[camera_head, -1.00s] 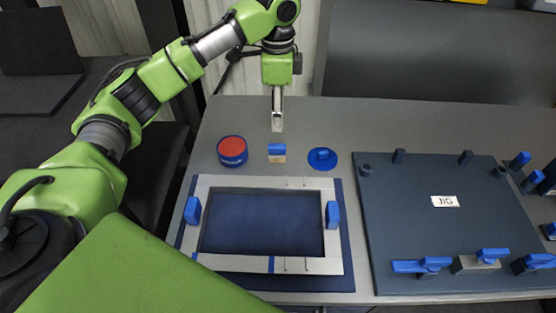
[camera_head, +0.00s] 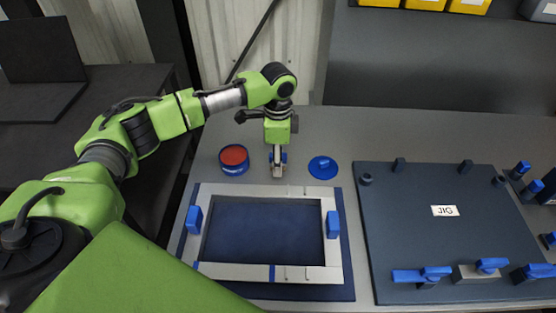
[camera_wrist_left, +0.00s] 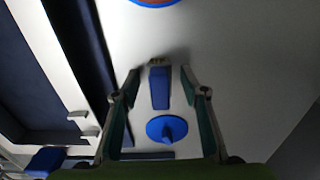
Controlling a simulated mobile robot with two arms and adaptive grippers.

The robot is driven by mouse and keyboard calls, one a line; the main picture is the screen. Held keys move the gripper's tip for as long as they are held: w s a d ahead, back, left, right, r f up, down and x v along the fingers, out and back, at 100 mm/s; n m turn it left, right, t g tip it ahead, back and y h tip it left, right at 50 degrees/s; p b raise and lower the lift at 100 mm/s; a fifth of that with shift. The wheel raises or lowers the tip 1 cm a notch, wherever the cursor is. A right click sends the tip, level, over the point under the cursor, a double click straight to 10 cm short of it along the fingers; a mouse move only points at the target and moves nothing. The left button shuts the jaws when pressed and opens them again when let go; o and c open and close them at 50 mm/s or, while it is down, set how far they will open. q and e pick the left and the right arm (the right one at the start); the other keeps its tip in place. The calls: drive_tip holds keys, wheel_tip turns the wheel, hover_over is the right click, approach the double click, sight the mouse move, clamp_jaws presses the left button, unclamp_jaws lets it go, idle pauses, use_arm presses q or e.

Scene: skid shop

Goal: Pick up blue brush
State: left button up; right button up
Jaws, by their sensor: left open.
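The blue brush (camera_wrist_left: 159,88) shows in the left wrist view as a narrow blue block with a tan end, between the two fingers. In the head view only slivers of its blue body (camera_head: 284,158) show, as my left gripper covers the rest. My left gripper (camera_head: 278,172) is open and low over the table, its fingers pointing down on either side of the brush. In the left wrist view the fingers (camera_wrist_left: 160,74) show gaps to the brush on both sides. My right gripper is not in view.
A blue tin with a red top (camera_head: 234,157) stands left of the brush. A round blue knobbed lid (camera_head: 323,167) lies right of it. A pale frame (camera_head: 265,271) on a dark blue mat lies in front. The dark JIG board (camera_head: 420,205) is at the right.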

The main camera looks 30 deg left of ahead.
use_arm(q)
drive_tip(key=shift+f, duration=0.15)
clamp_jaws()
drive_tip(key=shift+r, duration=0.45)
wheel_tip(320, 180, up, 2)
drive_tip(key=shift+w+r, duration=0.1)
drive_tip(key=shift+r, duration=0.05)
drive_tip(key=s+d+r, duration=0.7)
drive_tip(key=s+r, duration=0.3)
drive_tip(key=s, duration=0.2)
drive_tip(key=shift+d+b, duration=0.35)
drive_tip(key=shift+b, duration=0.05)
